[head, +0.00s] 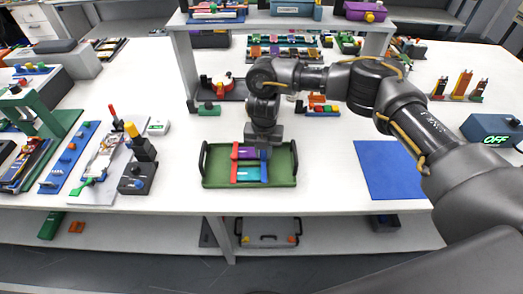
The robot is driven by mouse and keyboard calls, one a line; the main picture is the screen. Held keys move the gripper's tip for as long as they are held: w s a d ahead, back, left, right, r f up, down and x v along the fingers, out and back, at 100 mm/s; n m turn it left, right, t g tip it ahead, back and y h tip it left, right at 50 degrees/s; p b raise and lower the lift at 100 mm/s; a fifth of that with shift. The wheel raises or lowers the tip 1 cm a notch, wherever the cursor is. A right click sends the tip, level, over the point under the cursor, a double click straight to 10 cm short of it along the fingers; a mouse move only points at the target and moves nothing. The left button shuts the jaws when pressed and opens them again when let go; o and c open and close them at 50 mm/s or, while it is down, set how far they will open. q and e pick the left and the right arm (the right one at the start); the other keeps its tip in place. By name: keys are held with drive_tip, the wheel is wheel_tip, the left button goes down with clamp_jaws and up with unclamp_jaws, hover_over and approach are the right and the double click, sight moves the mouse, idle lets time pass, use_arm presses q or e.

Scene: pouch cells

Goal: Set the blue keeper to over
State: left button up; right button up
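A dark green tray (208,180) with two black handles stands at the front middle of the table. In it lie a purple piece (245,153) and a teal piece (249,174), one behind the other. A red bar (234,164) runs along their left side. A blue bar (264,171), which seems to be the blue keeper, lies along their right side. My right gripper (264,152) points down over the blue bar's far end. Its fingers are small and dark, so their opening and any contact are unclear. My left gripper is out of view.
A blue mat (389,170) lies right of the tray, with bare white table between. A black device with a yellow-topped lever (138,168) stands to the left. A shelf (185,70) with coloured parts stands behind. A box reading OFF (492,130) is at far right.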

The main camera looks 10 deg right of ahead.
sight(263, 155)
drive_tip(key=o, duration=0.4)
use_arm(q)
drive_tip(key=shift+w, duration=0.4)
use_arm(e)
drive_tip(key=shift+o, duration=0.2)
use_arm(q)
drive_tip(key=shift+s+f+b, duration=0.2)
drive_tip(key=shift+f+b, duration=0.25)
use_arm(e)
wheel_tip(263, 155, up, 11)
drive_tip(key=shift+f, duration=0.1)
